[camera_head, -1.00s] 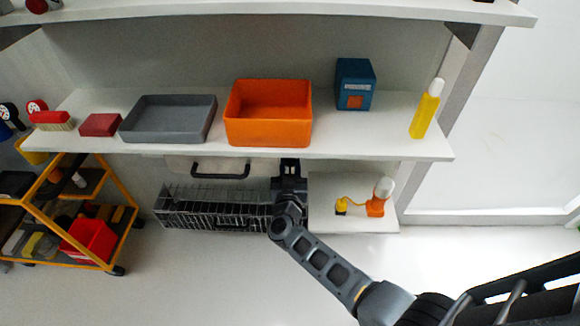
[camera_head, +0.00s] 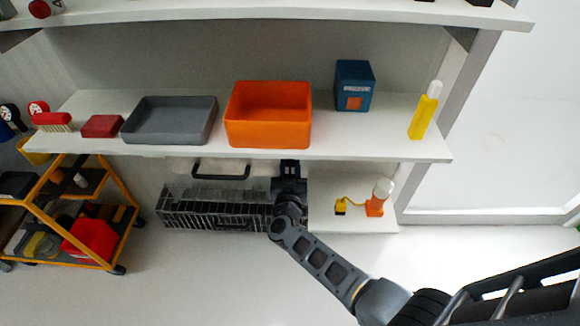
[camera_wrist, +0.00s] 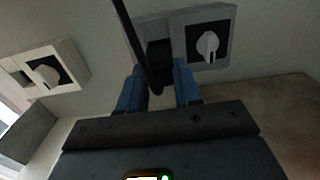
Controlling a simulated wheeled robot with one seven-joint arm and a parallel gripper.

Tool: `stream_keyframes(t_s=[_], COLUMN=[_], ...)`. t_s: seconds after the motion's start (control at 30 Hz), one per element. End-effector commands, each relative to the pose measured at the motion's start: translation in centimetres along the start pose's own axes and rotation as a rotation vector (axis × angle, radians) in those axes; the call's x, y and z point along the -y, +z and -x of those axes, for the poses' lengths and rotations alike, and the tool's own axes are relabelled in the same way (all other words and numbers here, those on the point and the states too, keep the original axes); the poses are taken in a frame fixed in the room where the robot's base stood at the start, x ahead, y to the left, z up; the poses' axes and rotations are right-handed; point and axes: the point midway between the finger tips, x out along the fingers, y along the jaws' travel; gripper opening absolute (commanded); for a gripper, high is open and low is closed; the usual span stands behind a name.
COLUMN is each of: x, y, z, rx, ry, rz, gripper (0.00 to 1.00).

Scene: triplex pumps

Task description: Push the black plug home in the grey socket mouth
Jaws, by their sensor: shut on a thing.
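In the wrist view, a black plug (camera_wrist: 158,52) with a black cord is between the blue fingertips of my gripper (camera_wrist: 159,85). My gripper is shut on it. The plug is in front of the left part of a grey socket plate (camera_wrist: 190,15), which has a white knob on a black square at its right. The plug covers the socket mouth, so I cannot tell how deep it sits. In the head view, my gripper (camera_head: 290,170) is under the shelf, right of a wire rack, and the plug and socket are hidden.
A second plate with a white knob (camera_wrist: 45,74) is at the left in the wrist view. The shelf (camera_head: 380,140) above holds an orange bin (camera_head: 268,130), a grey tray (camera_head: 168,135) and a yellow bottle (camera_head: 423,115). The wire rack (camera_head: 215,215) is close to my gripper's left.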

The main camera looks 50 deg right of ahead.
Motion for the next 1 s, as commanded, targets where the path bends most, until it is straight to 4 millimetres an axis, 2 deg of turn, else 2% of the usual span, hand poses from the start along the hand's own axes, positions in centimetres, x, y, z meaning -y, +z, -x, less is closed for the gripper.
stream_keyframes(t_s=[0.37,1.0], x=[0.0,0.0], y=[0.0,0.0], z=[-0.1,-1.6], rx=[0.0,-0.001], ry=[0.0,0.001], rz=[0.0,0.0], gripper=[0.03,0.03])
